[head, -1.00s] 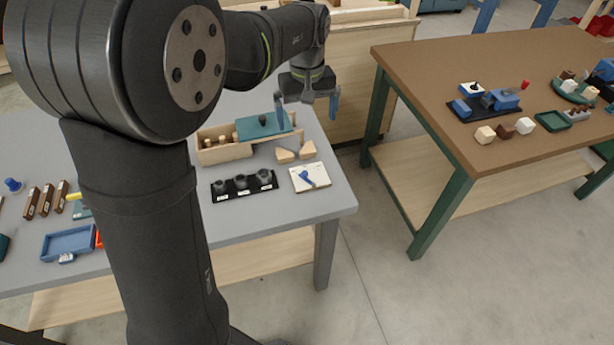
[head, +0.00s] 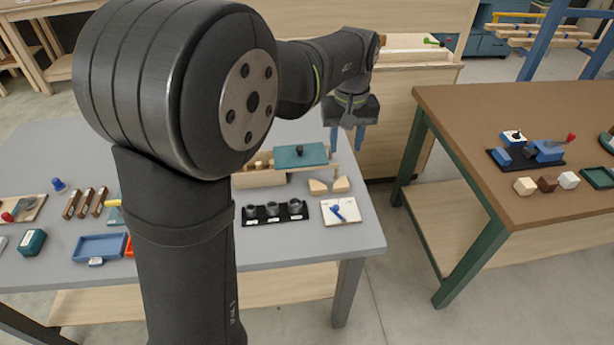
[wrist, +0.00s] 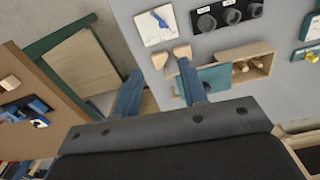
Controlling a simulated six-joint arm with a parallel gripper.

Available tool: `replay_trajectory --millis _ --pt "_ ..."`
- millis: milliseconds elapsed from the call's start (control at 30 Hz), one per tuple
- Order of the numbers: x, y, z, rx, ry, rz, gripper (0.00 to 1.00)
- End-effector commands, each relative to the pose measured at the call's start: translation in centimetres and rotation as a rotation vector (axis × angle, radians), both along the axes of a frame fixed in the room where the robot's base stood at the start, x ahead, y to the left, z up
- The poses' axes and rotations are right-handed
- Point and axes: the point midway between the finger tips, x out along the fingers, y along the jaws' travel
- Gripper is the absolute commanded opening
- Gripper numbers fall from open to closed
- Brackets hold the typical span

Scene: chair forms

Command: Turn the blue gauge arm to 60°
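The gauge is a white plate (head: 327,214) near the right end of the grey table, with a blue gauge arm (head: 338,211) on it. It also shows at the top of the wrist view as a white plate (wrist: 150,36) with the blue arm (wrist: 160,20). The scale marks are too small to read. My gripper (head: 347,142) is in the air behind and above the gauge, apart from it. In the wrist view my gripper (wrist: 160,68) has its two blue fingers spread, with nothing between them but two wooden pieces lying beyond on the table.
Two wooden blocks (head: 318,187) lie just behind the gauge. A black holder (head: 265,221) with dark cups stands left of it. A wooden box (head: 258,179) with a teal lid (head: 300,156) is behind. A brown table (head: 470,120) stands to the right across a gap.

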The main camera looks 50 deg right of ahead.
Motion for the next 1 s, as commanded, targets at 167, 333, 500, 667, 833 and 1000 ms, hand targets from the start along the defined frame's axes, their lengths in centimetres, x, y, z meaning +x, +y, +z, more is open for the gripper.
replay_trajectory --millis 167,333,500,667,833,1000 --pt "0.5 -0.1 -2.8 0.003 0.001 -0.209 0.39" --pt "0.7 -0.2 -4.5 0.003 0.001 -0.348 0.39" --pt "0.7 -0.2 -6.0 0.003 0.001 -0.368 0.39" --pt "0.7 -0.1 -9.0 0.005 0.002 -0.366 0.39" --pt "0.7 -0.1 -12.9 0.005 0.002 -0.365 0.39" --pt "0.7 -0.1 -16.5 0.005 0.002 -0.365 0.39"
